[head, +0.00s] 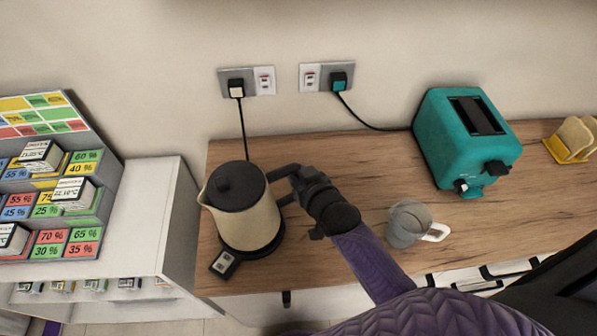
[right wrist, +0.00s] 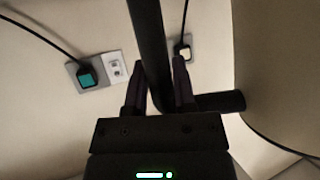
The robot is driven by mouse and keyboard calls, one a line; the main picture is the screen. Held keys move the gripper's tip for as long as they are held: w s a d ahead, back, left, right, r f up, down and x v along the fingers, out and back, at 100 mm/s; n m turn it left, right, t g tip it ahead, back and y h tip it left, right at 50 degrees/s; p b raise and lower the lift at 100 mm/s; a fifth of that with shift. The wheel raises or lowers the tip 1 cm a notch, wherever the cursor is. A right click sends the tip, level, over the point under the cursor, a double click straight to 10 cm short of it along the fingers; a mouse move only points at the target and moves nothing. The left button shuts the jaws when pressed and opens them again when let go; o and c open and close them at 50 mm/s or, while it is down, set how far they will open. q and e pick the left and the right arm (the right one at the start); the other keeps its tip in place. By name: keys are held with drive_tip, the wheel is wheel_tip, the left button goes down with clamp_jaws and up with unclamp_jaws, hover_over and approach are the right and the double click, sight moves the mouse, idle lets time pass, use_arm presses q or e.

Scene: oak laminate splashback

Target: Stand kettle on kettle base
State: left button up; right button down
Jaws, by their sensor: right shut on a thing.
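The cream kettle (head: 243,220) with a dark lid is upright at the left end of the wooden counter. Its dark handle (right wrist: 150,45) runs between my right gripper's fingers in the right wrist view. My right gripper (head: 294,187) is shut on that handle, at the kettle's right side. The dark kettle base (head: 224,263) shows as a small panel with a light display at front left and a dark rim under the kettle. The kettle is directly over the base; I cannot tell whether it is fully seated. My left gripper is not in view.
A grey mug (head: 405,226) stands right of my right arm. A teal toaster (head: 447,140) stands farther back right, beside a toast rack (head: 572,140). Wall sockets (head: 247,82) with plugged cords are behind. A price-tag display (head: 50,185) is left of the counter.

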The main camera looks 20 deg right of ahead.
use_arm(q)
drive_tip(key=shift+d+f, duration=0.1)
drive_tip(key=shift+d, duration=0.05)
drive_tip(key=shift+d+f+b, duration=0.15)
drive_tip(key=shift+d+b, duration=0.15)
use_arm(e)
drive_tip(key=shift+f, duration=0.25)
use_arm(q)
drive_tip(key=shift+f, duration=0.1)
use_arm(e)
drive_tip(key=shift+f, duration=0.15)
drive_tip(key=c, duration=0.7)
unclamp_jaws()
drive_tip(key=shift+s, duration=0.1)
use_arm(q)
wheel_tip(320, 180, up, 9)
drive_tip(key=p, duration=0.8)
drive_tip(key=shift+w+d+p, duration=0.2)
drive_tip(key=shift+p, duration=0.1)
use_arm(e)
drive_tip(key=v, duration=1.1)
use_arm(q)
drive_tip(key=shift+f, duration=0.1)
use_arm(e)
drive_tip(key=shift+f, duration=0.1)
